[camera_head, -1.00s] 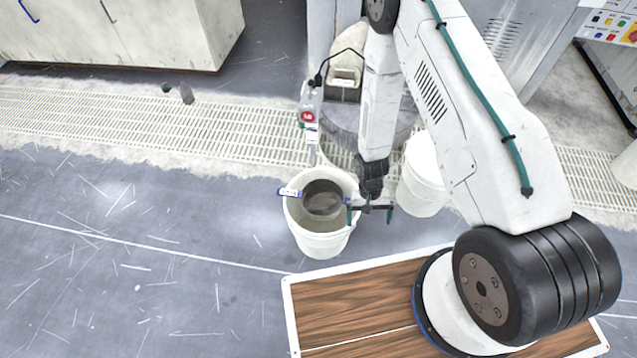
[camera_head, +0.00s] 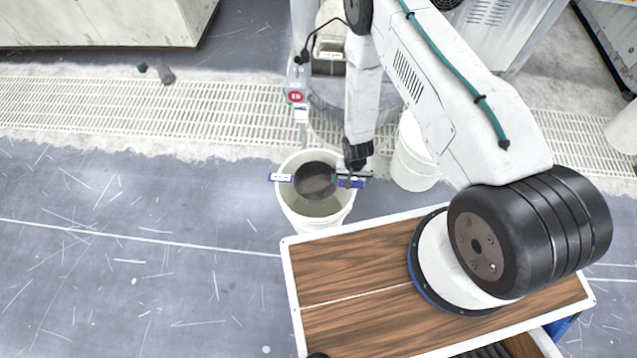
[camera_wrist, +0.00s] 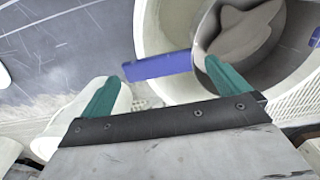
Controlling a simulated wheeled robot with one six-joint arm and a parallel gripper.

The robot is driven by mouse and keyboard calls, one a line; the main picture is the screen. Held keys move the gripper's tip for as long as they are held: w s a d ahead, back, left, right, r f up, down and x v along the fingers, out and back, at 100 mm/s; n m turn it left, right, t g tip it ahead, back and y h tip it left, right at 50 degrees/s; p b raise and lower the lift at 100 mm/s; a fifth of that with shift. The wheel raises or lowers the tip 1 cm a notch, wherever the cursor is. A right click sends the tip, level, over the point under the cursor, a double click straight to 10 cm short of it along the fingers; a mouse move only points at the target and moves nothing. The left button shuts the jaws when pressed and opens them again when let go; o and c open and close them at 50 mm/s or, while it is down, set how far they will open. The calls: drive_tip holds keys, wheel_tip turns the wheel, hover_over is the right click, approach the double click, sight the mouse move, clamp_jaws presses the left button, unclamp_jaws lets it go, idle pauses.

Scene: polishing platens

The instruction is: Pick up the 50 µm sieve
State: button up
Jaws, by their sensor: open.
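The sieve (camera_head: 316,182) is a round, dark-meshed pan seated in the mouth of a white bucket (camera_head: 322,219). It has a blue tab with a white label (camera_head: 281,177) on its left and another blue tab (camera_head: 350,184) on its right. My gripper (camera_head: 351,178) is open at the right tab, over the bucket's right rim. In the wrist view, the blue tab (camera_wrist: 158,66) appears between the teal fingertips, with the sieve's grey bowl (camera_wrist: 247,38) behind the right finger. I cannot tell the height gap to the tab. The sieve's size marking is not readable.
A second white bucket (camera_head: 412,165) stands close to the right of my gripper. A wooden-topped deck (camera_head: 350,290) lies in front. A pale grating (camera_head: 180,112) crosses the floor behind.

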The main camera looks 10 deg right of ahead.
drive_tip(key=shift+f, duration=1.3)
drive_tip(key=shift+d, duration=0.1)
drive_tip(key=c, duration=0.9)
